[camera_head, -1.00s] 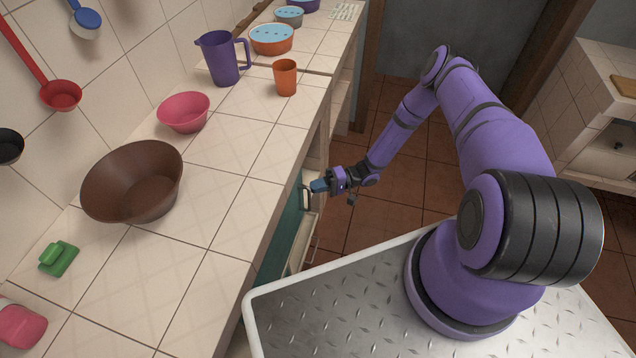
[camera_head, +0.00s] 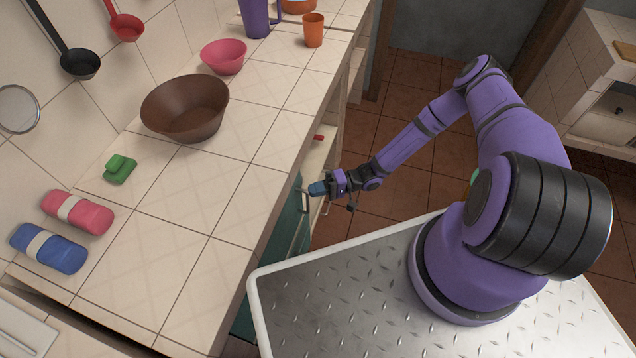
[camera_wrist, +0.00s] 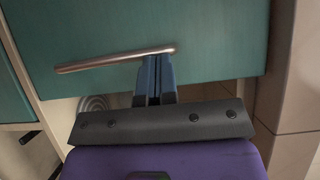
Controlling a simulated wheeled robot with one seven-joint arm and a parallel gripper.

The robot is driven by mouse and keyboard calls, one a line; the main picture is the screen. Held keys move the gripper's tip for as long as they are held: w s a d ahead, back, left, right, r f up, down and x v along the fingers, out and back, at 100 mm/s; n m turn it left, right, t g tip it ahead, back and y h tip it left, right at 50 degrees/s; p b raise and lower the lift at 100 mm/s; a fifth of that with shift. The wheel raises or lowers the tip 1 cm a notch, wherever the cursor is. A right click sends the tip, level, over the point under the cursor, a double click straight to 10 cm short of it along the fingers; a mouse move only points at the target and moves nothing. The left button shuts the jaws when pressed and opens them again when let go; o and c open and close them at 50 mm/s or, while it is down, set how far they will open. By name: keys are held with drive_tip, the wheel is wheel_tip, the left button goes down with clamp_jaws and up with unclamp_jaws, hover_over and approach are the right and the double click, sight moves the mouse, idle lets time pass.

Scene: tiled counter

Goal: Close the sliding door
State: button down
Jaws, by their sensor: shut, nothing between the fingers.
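The teal sliding door (camera_head: 285,234) is in the counter's front, below the worktop, seen at a steep angle in the head view. In the wrist view the teal panel (camera_wrist: 225,38) fills the top, with a metal bar handle (camera_wrist: 105,61) across its lower part. My gripper (camera_head: 312,188) is at the handle, beside the counter front. In the wrist view its blue fingers (camera_wrist: 156,62) are shut together, empty, with their tips at the bar's right end. I cannot tell whether they touch the bar or the panel.
An open shelf space (camera_head: 320,150) shows beyond the door. The worktop holds a brown bowl (camera_head: 188,112), a pink bowl (camera_head: 224,57) and an orange cup (camera_head: 313,32). The tiled floor (camera_head: 405,190) beside the counter is clear.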

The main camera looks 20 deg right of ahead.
drive_tip(key=shift+s+a, duration=0.2)
drive_tip(key=shift+s, duration=0.05)
idle(0.3)
drive_tip(key=w+d, duration=0.2)
drive_tip(key=d, duration=1.1)
drive_tip(key=shift+w+d, duration=0.15)
drive_tip(key=shift+w, duration=0.15)
